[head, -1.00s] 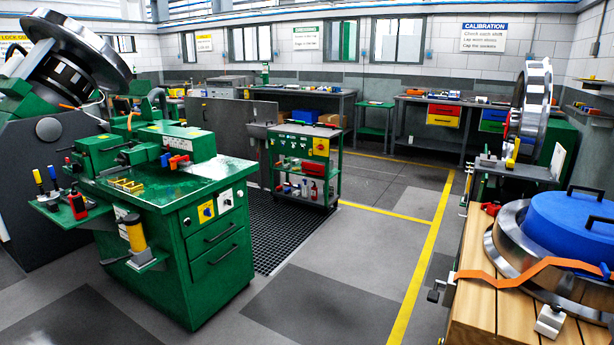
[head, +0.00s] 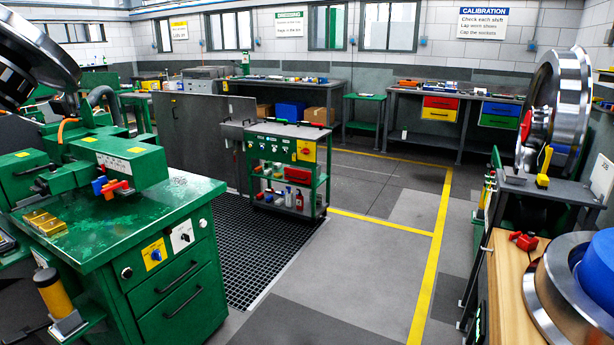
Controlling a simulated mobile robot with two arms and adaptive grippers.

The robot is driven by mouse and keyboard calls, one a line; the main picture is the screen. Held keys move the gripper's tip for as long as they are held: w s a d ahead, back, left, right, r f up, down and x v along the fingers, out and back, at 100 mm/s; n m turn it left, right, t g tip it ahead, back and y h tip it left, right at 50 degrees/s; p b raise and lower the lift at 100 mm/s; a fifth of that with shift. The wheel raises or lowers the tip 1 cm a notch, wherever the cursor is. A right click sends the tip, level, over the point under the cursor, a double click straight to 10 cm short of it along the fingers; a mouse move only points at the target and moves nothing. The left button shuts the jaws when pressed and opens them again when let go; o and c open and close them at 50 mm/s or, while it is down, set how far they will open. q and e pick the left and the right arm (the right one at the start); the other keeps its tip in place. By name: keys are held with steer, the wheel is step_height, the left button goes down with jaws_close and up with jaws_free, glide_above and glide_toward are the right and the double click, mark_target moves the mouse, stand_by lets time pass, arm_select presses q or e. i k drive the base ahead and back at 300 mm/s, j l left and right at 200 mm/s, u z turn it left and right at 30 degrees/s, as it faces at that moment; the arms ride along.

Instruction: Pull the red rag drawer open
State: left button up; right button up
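The red drawer (head: 440,103) is the upper of two stacked drawers under the workbench at the back wall, right of centre. A yellow drawer (head: 439,114) sits directly below it. The red drawer looks closed, its front about flush with the yellow one. It is far off and small, and no rag can be made out. Neither of my grippers shows in the head view.
A green machine cabinet (head: 175,290) stands at the near left. A green trolley (head: 290,165) stands mid-floor on the left. A wooden bench (head: 508,290) with a wheel blocks the right. Grey floor (head: 385,225) with a yellow line (head: 433,250) lies open between them.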

mark_target(302, 175)
steer(key=i, duration=2)
steer(key=i+l, duration=0.1)
steer(key=i, duration=1.9)
steer(key=j+u, duration=0.05)
steer(key=j, duration=0.05)
